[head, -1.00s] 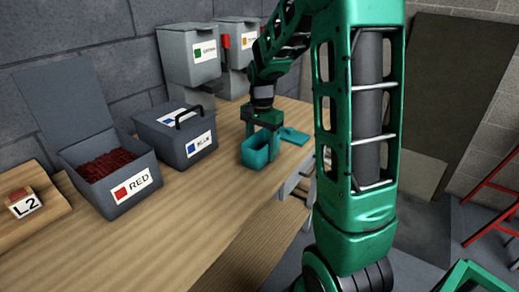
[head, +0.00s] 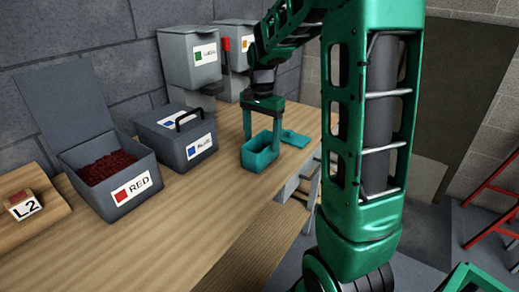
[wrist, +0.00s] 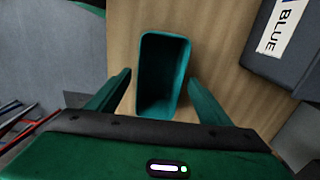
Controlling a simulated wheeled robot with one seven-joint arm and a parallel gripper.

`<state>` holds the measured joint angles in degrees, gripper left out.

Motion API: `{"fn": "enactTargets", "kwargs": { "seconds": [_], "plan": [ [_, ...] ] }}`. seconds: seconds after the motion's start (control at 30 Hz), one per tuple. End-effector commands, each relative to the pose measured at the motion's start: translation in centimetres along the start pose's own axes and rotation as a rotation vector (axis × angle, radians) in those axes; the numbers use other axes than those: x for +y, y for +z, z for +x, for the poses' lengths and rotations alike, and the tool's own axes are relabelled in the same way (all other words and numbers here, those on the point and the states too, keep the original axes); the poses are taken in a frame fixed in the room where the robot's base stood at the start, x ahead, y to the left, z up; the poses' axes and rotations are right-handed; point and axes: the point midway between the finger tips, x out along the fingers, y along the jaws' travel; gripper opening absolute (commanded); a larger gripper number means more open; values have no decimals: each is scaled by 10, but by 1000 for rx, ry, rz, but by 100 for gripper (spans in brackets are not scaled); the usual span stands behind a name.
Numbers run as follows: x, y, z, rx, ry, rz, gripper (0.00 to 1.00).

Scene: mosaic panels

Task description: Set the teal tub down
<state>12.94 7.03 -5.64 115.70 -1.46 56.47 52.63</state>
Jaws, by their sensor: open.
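The teal tub (head: 258,160) stands upright on the wooden workbench (head: 190,215), near its front edge. Its inside looks empty in the wrist view (wrist: 163,70). My gripper (head: 262,138) is above the tub with its fingers pointing down. In the wrist view the two fingers (wrist: 160,100) are spread wide, one on each side of the tub, with bench showing between each finger and the tub wall. The gripper is open and holds nothing.
A closed grey BLUE box (head: 178,150) and an open RED box (head: 133,190) with red pieces stand left. Two grey dispensers (head: 196,58) are behind. An L2 block (head: 23,208) sits far left.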

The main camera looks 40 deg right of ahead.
Motion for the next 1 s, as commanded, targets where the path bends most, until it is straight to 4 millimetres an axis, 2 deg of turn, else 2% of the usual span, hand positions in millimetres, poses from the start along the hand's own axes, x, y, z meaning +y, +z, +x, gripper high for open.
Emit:
{"fn": "enactTargets", "kwargs": {
  "seconds": [0.1,0.3,0.47,0.57,0.67,0.87,1.0],
  "plan": [
    [-1,-1,-26,3,-4,0,73],
    [0,0,-56,1,-1,0,73],
    [1,0,-67,0,0,-1,73],
    [11,4,-70,2,-1,-22,73],
    [37,14,-70,3,0,-80,73],
    [124,52,-57,3,2,-286,73],
    [182,82,-38,-1,1,-440,73]
  ]
}}
